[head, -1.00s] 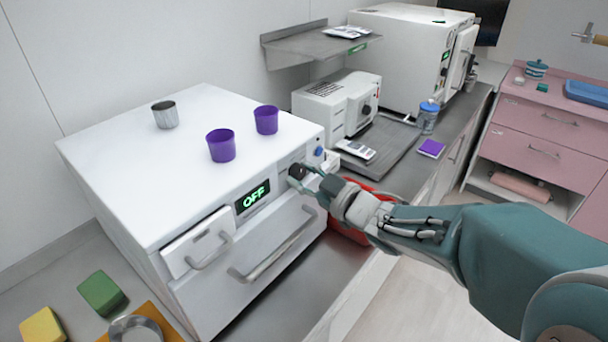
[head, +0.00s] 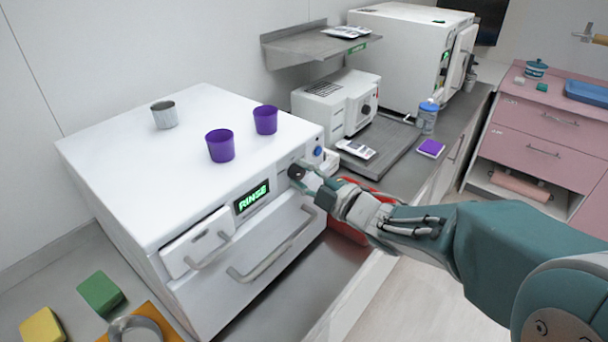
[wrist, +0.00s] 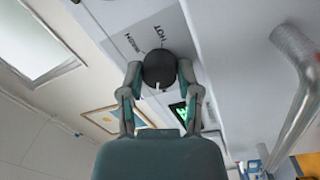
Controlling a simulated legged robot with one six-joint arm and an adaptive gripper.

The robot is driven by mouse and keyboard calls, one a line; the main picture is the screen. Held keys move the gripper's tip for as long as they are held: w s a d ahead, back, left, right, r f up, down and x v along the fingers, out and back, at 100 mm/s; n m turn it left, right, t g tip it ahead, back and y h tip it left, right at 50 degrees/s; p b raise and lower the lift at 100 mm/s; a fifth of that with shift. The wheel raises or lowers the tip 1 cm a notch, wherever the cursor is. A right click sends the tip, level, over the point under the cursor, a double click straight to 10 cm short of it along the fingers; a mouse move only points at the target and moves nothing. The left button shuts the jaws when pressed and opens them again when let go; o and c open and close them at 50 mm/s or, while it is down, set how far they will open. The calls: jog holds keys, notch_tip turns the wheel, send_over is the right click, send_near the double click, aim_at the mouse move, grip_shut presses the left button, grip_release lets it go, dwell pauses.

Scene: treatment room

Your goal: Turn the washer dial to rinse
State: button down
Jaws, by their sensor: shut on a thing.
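The white washer (head: 150,220) stands on the counter, with its green display (head: 252,199) reading RINSE. The black dial (head: 296,172) is on the front panel, right of the display. In the wrist view the dial (wrist: 159,68) shows a white pointer mark at its lower edge, with panel lettering including HOT beside it. My gripper (head: 305,178) is at the dial, its fingers closed on both sides of it, as the wrist view also shows. The fingers partly hide the dial in the head view.
Two purple cups (head: 221,146) (head: 265,120) and a metal cup (head: 164,114) stand on the washer top. A blue button (head: 318,151) is right of the dial. A red container (head: 350,231) lies behind my wrist. The washer's drawer handle (head: 268,255) juts out below.

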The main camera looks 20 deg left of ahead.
jog(key=shift+n, duration=0.3)
jog(key=c, duration=0.6)
grip_release()
jog(key=shift+a, duration=0.1)
jog(key=o, duration=0.3)
jog(key=shift+a+f, duration=0.1)
jog(key=shift+a, duration=0.05)
